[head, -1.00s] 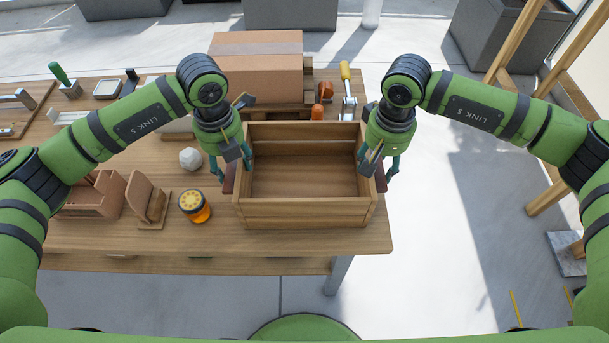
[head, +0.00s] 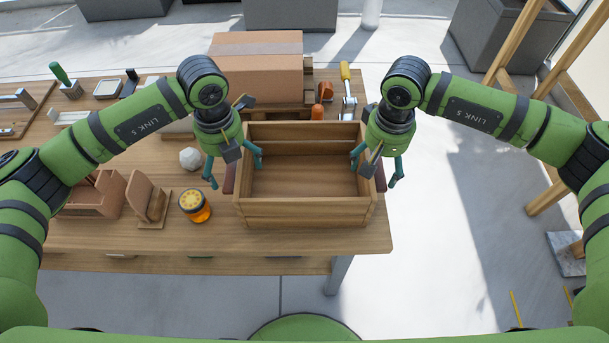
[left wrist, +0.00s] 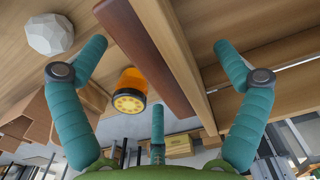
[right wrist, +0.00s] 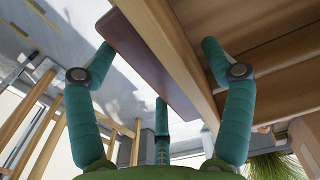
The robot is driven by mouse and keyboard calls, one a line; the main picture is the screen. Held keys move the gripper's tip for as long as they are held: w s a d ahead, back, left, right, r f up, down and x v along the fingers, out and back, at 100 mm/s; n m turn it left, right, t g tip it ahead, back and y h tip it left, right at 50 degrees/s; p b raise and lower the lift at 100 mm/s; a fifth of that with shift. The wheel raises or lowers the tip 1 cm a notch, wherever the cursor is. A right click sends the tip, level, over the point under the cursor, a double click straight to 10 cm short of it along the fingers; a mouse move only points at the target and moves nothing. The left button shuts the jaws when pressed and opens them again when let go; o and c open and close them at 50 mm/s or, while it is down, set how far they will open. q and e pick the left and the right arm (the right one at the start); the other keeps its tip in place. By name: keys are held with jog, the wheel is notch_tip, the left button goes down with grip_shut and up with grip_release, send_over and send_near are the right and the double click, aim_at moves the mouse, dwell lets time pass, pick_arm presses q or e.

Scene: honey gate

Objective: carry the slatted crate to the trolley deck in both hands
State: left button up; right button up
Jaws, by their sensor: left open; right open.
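The slatted wooden crate (head: 305,215) stands upright and empty near the right end of the workbench (head: 130,240). Dark reddish handle bars run along its left and right sides; the left bar (left wrist: 150,55) and the right bar (right wrist: 148,65) show in the wrist views. My left gripper (head: 236,177) is open above the crate's left side, one finger outside and one inside the wall. My right gripper (head: 373,176) is open the same way at the right side. Neither visibly grips the crate. I cannot identify the trolley deck in these views.
A large brown box (head: 257,70) and tools lie beyond the crate. Clear floor (head: 440,255) lies right of the workbench.

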jog(key=o, duration=0.4)
jog(key=shift+f, duration=0.1)
jog(key=shift+c, duration=0.2)
dwell(0.3)
